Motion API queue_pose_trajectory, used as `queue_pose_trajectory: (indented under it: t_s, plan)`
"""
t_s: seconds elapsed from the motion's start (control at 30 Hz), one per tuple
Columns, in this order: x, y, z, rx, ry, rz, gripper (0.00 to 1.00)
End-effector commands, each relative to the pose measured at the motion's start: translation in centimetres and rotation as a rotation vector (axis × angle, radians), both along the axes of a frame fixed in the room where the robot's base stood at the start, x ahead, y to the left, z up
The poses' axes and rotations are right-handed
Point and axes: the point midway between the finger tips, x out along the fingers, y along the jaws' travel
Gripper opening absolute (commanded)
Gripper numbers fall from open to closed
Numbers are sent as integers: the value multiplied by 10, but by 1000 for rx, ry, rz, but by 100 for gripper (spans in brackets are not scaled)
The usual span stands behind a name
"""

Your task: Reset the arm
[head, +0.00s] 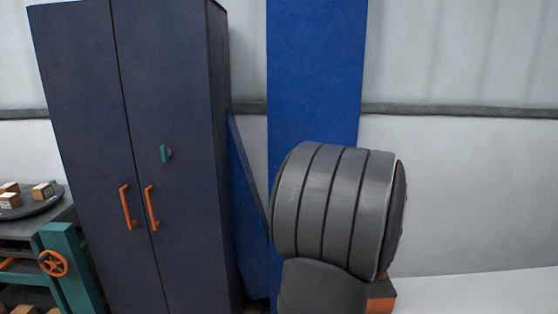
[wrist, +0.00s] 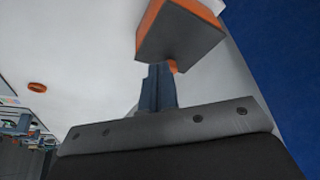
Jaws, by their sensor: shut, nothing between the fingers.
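My gripper (wrist: 160,72) shows in the wrist view as dark blue-grey fingers close together above a grey bolted plate. It is shut, with nothing seen between the fingers. In the head view, my grey ribbed arm link fills the lower middle, and the gripper is not seen there.
A dark two-door cabinet (head: 85,150) with orange handles stands at left, beside a tall blue panel (head: 315,75). A round dark tray (head: 30,207) holds small brown boxes at far left, near a teal frame with an orange handwheel (head: 53,263). An orange-and-grey block (wrist: 180,40) is beyond my fingertips.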

Motion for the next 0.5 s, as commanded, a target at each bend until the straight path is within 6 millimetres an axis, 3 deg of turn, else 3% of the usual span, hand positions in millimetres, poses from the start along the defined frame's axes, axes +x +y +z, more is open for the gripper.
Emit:
queue_pose_trajectory:
  t_s: [0.4,0.5]
  plan:
    - [19,-19,-69,1,2,-1,0]
    - [31,-31,-67,-3,-4,-1,0]
